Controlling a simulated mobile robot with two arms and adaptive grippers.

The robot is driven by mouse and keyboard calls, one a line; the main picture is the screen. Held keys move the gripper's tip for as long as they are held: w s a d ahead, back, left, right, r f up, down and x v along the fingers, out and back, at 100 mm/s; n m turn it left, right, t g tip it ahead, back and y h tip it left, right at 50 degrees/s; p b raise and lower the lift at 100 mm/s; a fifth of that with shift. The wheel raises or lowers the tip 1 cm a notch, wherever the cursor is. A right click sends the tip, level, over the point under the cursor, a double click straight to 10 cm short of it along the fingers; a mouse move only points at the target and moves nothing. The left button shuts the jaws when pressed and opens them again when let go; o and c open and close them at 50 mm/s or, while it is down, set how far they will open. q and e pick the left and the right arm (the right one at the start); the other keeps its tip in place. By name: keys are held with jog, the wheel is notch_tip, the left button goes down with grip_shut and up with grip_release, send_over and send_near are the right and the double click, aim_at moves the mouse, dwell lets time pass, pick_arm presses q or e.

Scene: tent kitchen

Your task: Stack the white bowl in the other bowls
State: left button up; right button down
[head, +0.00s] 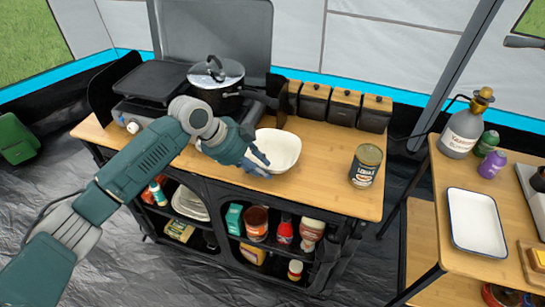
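A white bowl (283,145) sits on the wooden counter top, right of the stove. My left gripper (266,168) is at the bowl's near left rim, its fingers pointing right. The fingers look spread around the rim, but I cannot tell whether they grip it. The gripper hides the bowl's left side. My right gripper is out of view.
A lidded pot (216,80) stands on the stove behind my arm. Dark canisters with wooden lids (345,104) line the counter's back. A can (366,165) stands at its right end.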

pick_arm(q)
grip_shut()
jog(key=shift+r, duration=0.1)
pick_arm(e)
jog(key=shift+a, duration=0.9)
